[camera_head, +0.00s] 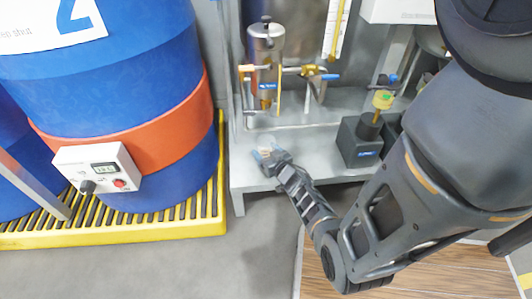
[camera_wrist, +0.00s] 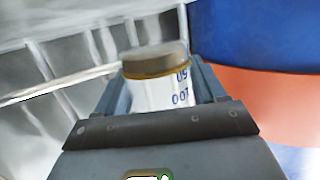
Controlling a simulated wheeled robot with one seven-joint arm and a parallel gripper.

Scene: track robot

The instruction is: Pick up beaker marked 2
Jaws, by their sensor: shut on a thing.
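In the wrist view a clear beaker (camera_wrist: 162,95) with blue printed marks and a brownish top band stands between the two fingers of my gripper (camera_wrist: 160,85). My gripper is shut on it. The marks read like upside-down numbers, and I cannot see a label 2 on it. In the head view my gripper (camera_head: 266,157) is at the front left of the grey metal bench, and the beaker shows only as a small pale shape between the fingertips. I cannot tell whether the beaker touches the bench top.
A large blue drum (camera_head: 110,85) with an orange band and a 2 stands left on a yellow grated pallet (camera_head: 150,230). A metal vessel (camera_head: 266,50) with valves stands behind my gripper. A dark block (camera_head: 360,142) sits right on the bench (camera_head: 310,115).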

